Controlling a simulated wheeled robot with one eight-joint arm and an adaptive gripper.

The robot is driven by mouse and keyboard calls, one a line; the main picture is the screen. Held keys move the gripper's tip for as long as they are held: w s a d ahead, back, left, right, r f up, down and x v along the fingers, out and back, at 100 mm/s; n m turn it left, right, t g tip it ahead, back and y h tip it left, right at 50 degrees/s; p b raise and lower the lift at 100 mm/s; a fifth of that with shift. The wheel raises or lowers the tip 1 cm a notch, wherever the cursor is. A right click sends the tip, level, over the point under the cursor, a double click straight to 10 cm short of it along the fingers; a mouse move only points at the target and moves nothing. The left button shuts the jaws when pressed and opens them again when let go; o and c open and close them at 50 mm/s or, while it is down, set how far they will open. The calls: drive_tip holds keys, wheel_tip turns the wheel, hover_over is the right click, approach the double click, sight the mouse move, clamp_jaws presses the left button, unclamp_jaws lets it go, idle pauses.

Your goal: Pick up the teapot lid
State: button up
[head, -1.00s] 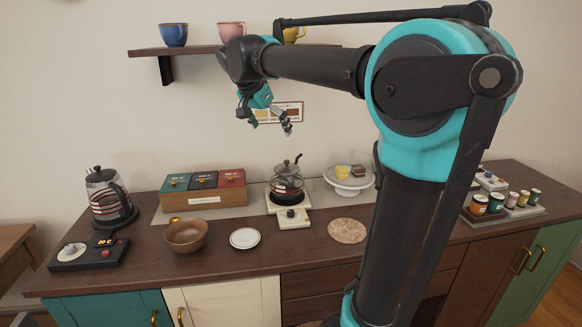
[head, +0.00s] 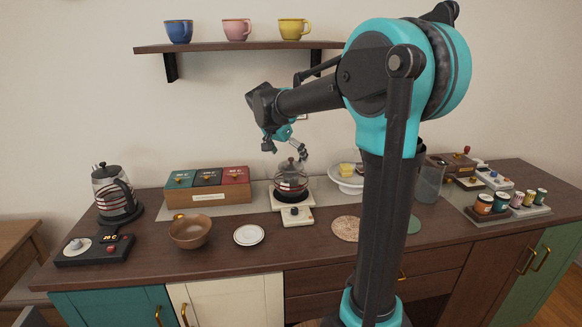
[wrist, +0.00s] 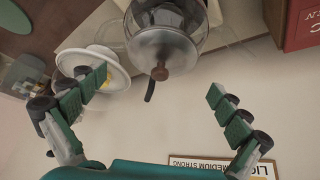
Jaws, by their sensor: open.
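The glass teapot (head: 291,182) sits on a pale scale-like stand at the back middle of the counter. Its lid (head: 291,164) is on top, with a knob. In the wrist view the lid (wrist: 165,45) shows near the top middle with its brown knob (wrist: 160,73) pointing toward the camera. My gripper (head: 287,151) hangs just above the teapot in the head view, apart from the lid. In the wrist view its green-padded fingers (wrist: 158,92) are spread wide with nothing between them, and the knob lies a little above the line between the fingertips.
A cake stand (head: 346,178) is close right of the teapot, and a box of tea tins (head: 208,196) is close left. A bowl (head: 190,232) and a small white plate (head: 249,235) lie in front. A shelf (head: 235,46) with cups is above.

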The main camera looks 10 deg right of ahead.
sight(291, 164)
drive_tip(key=shift+x, duration=1.25)
drive_tip(key=shift+c, duration=0.6)
drive_tip(key=shift+s, duration=0.1)
drive_tip(key=c, duration=1.6)
